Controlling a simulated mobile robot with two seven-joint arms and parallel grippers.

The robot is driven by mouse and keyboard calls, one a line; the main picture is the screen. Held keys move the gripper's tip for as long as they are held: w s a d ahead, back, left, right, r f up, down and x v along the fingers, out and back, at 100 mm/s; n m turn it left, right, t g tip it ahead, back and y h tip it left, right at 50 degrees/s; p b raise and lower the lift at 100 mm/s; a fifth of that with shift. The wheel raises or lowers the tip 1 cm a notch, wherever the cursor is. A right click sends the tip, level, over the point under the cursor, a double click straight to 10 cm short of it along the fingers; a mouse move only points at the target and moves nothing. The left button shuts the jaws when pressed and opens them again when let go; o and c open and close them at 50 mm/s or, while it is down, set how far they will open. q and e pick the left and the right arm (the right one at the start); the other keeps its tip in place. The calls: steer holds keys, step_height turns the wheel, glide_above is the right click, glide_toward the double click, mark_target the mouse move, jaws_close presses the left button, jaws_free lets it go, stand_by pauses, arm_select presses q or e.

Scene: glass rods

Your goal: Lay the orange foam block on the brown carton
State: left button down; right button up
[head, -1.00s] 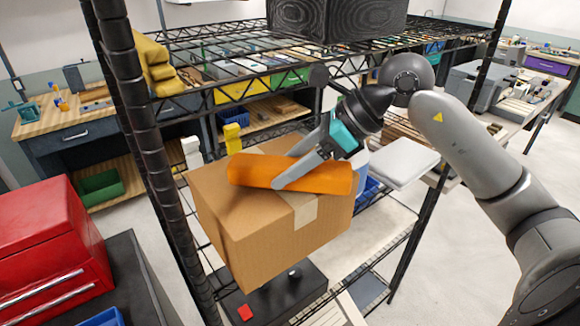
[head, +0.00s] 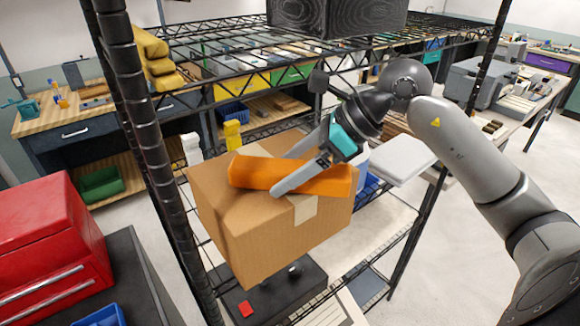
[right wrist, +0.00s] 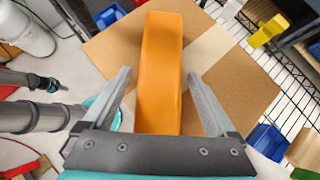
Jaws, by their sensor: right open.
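The orange foam block (head: 250,173) lies lengthwise across the top of the brown carton (head: 255,235), which sits on the wire shelf. In the right wrist view the block (right wrist: 161,70) rests over the carton's cardboard top (right wrist: 215,85) and pale tape. My right gripper (head: 278,174) is open, with one finger on each side of the block. The wrist view shows gaps between the block and both fingers (right wrist: 158,85). In the head view the near finger hides part of the block's front.
Black shelf posts (head: 140,140) stand left and right of the carton, and an upper wire shelf (head: 300,50) holds a dark box (head: 340,15). A yellow item (head: 232,134) and a white item (head: 191,149) stand behind the carton. A red toolbox (head: 45,225) is at left.

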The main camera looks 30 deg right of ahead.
steer(key=shift+r, duration=0.1)
steer(key=shift+s+d+r, duration=0.1)
steer(key=shift+d+r, duration=0.05)
steer(key=shift+r, duration=0.05)
steer(key=b+v, duration=0.2)
steer(key=v, duration=0.9)
steer(key=shift+s+d+r, duration=0.1)
steer(key=shift+r, duration=0.15)
